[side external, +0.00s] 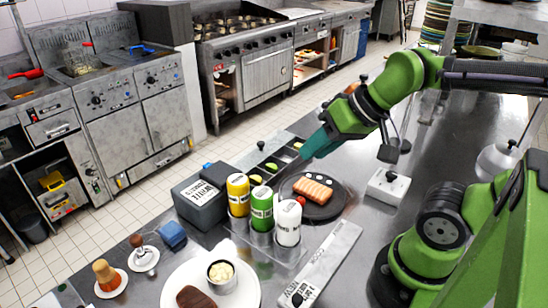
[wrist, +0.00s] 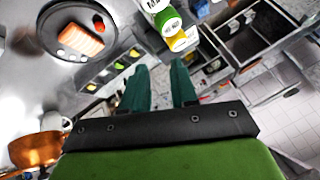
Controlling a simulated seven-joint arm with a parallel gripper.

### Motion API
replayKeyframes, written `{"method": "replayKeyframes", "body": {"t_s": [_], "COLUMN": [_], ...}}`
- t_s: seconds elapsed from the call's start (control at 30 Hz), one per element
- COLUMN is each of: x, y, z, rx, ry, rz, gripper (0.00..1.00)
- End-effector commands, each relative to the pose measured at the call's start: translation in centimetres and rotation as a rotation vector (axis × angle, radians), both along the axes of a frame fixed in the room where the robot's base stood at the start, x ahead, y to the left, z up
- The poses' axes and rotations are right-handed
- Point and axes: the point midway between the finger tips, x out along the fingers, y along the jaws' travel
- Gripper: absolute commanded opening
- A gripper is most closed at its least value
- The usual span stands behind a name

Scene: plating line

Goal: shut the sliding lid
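My gripper (side external: 308,153) has teal fingers pointing down and left in the side view, near the right end of a dark compartment tray (side external: 252,168). In the wrist view my gripper (wrist: 160,68) has a clear gap between its fingers, with nothing held. The tray also shows in the wrist view (wrist: 105,72), with green and orange food in some compartments. A flat grey panel with a small black knob (side external: 261,145) lies along the tray; it looks like the sliding lid. Several compartments are uncovered. I cannot tell whether the fingers touch the tray or lid.
Yellow, green and white bottles (side external: 262,208) stand in front of the tray. A dark round plate (side external: 325,208) with orange strips is to their right. A grey labelled box (side external: 199,203) stands left. A white block with a black knob (side external: 388,187) is right.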

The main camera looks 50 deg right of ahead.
Motion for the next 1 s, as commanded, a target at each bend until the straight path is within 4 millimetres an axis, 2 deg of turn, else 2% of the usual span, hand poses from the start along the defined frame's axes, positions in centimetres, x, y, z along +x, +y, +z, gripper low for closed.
{"method": "replayKeyframes", "body": {"t_s": [0.03, 0.17, 0.27, 0.43, 0.57, 0.8, 0.93, 1.0], "x": [0.1, 1.2, 3.9, 10.4, 15.6, 24.9, 28.8, 30.4], "y": [-0.1, -0.7, -1.9, -4.9, -7.9, -14.5, -17.6, -18.7], "z": [-0.3, -1.6, -1.8, -2.0, -3.1, -7.3, -9.4, -9.6], "rx": [0.000, 0.004, 0.008, -0.013, -0.046, -0.143, -0.210, -0.246], "ry": [0.013, 0.085, 0.143, 0.219, 0.263, 0.320, 0.326, 0.314], "rz": [-0.005, -0.028, -0.061, -0.085, -0.084, -0.039, 0.012, 0.043], "gripper": [0.20, 0.00, 0.00, 0.00, 0.00, 0.00, 0.00, 0.00]}}
